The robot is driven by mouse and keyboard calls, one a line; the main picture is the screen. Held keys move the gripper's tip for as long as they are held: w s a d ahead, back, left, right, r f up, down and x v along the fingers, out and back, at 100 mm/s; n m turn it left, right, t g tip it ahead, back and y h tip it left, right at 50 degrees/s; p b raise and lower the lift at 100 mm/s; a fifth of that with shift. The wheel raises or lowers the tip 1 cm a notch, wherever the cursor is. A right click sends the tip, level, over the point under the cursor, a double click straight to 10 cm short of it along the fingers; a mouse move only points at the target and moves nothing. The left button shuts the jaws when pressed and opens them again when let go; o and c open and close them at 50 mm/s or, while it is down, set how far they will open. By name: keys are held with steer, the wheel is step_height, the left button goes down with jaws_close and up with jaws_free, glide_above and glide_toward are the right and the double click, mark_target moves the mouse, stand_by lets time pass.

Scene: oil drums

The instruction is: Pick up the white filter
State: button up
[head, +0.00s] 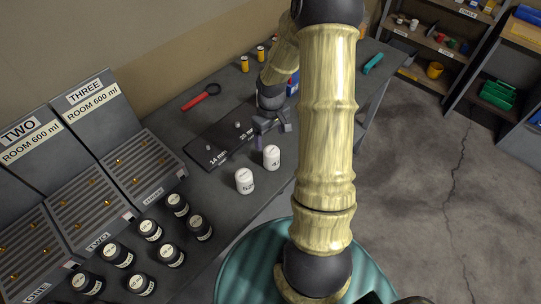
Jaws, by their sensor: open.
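Two small white cylinders with dark print stand upright near the front edge of the grey bench. One white cylinder (245,181) is nearer to me and to the left; the other white cylinder (271,158) is slightly farther and to the right. They stand apart, and I cannot tell from the print which is the white filter. My gripper (275,127) is open and empty, just beyond the right white cylinder and apart from it. My arm covers part of the bench's right side.
A dark plate (213,154) marked 14 mm and 20 mm lies behind the cylinders. Several black labelled jars (200,228) stand at the left, before slotted trays (140,172). A red-handled tool (201,97) lies farther back. Shelves (440,40) stand across open floor.

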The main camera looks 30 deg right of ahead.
mark_target(272, 151)
steer(key=f, duration=0.4)
steer(key=shift+s+d+p, duration=0.1)
steer(key=shift+s+p, duration=0.15)
steer(key=shift+p, duration=0.15)
steer(key=shift+f, duration=0.3)
steer(key=shift+w+f, duration=0.2)
steer(key=shift+f, duration=0.05)
steer(key=shift+s, duration=0.2)
steer(key=shift+w+f+p, duration=0.1)
steer(key=shift+f+p, duration=0.35)
steer(key=shift+p, duration=0.1)
steer(key=shift+w+d+f+p, duration=0.1)
steer(key=shift+f+p, duration=0.35)
steer(key=shift+f, duration=0.65)
steer(key=shift+w+d+f+p, duration=0.1)
steer(key=shift+f+p, duration=0.35)
steer(key=shift+f, duration=0.6)
steer(key=shift+s, duration=0.1)
steer(key=shift+c, duration=0.5)
